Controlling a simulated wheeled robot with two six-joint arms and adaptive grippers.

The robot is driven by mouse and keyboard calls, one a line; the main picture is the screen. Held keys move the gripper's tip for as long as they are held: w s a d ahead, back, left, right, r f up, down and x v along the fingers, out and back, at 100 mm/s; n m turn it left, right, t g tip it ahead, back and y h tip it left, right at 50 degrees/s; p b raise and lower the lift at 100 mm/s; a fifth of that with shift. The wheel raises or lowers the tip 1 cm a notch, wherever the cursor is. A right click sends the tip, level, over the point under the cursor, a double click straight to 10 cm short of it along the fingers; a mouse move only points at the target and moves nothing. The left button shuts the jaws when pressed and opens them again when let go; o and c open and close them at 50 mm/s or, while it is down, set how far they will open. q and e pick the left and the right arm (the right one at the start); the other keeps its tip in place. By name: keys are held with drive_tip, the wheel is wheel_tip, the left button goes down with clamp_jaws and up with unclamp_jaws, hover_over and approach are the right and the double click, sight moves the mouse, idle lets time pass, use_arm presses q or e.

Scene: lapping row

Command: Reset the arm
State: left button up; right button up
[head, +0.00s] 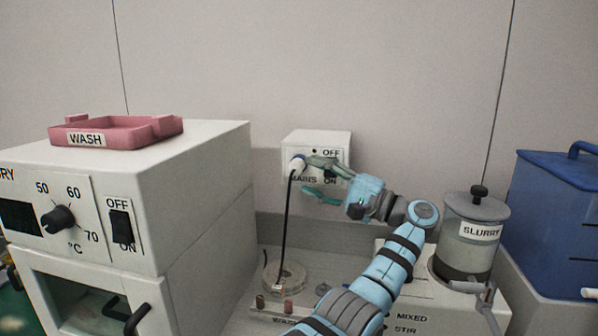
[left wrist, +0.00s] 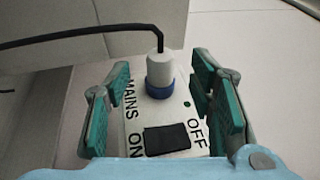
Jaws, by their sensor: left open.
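My left arm reaches up from the bottom of the head view. Its gripper (head: 319,180) is open in front of the white mains box (head: 305,140) on the back wall. In the left wrist view the green-padded fingers (left wrist: 162,100) stand apart on either side of the box face, with nothing held between them. A white and blue plug (left wrist: 160,75) with a black cord sits in the box. The black switch (left wrist: 167,138) lies between the ON and OFF labels; its position is hard to tell. My right gripper is not in view.
A white oven (head: 215,190) with a pink WASH tray (head: 160,130) on top stands at the left. A SLURRY jar (head: 465,258) and a blue container (head: 550,220) stand at the right. The plug's cord (head: 284,225) hangs down left of my gripper.

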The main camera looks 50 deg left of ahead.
use_arm(q)
drive_tip(key=shift+v, duration=1.2)
drive_tip(key=shift+r, duration=0.1)
